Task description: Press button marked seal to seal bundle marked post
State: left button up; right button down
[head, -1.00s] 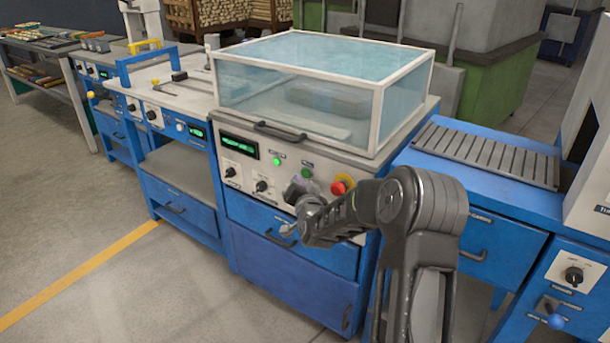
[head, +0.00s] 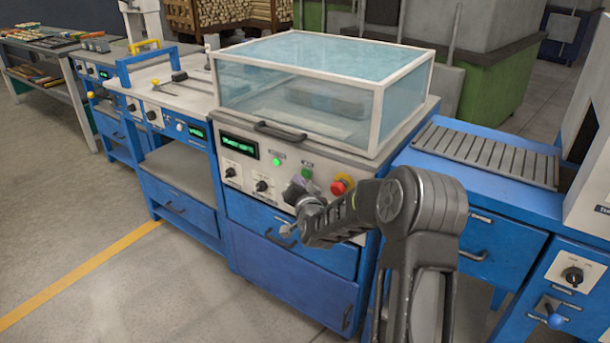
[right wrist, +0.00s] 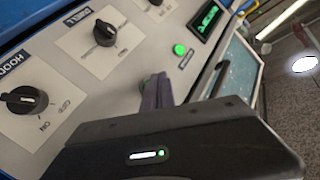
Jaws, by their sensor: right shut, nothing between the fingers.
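The sealing machine (head: 290,210) has its clear hood (head: 300,90) down. A dim, bundle-like shape (head: 330,97) lies under the hood; I cannot read any mark on it. Two green buttons, one on the left (head: 277,162) and one on the right (head: 306,173), sit on the front panel, their labels too small to read. My right gripper (head: 296,190) is shut and empty, close in front of the panel just below the right green button. In the right wrist view its fingers (right wrist: 157,92) point at the panel, with a bit of green behind their tips; contact is unclear. My left gripper is out of view.
HOOD (right wrist: 24,101) and DWELL (right wrist: 104,33) knobs and a lit green display (head: 238,146) share the panel. A roller conveyor (head: 487,155) stands to the right.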

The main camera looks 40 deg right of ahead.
dwell(0.4)
jog(key=shift+w+d+b, duration=0.15)
jog(key=shift+d+b, duration=0.25)
jog(key=shift+b, duration=0.1)
jog(key=shift+w+d+b, duration=0.1)
jog(key=shift+d+b, duration=0.2)
jog(key=shift+d, duration=0.1)
dwell(0.5)
jog(key=shift+a, duration=0.1)
jog(key=shift+s+a, duration=0.25)
jog(key=shift+a, duration=0.4)
jog(key=shift+a, duration=0.15)
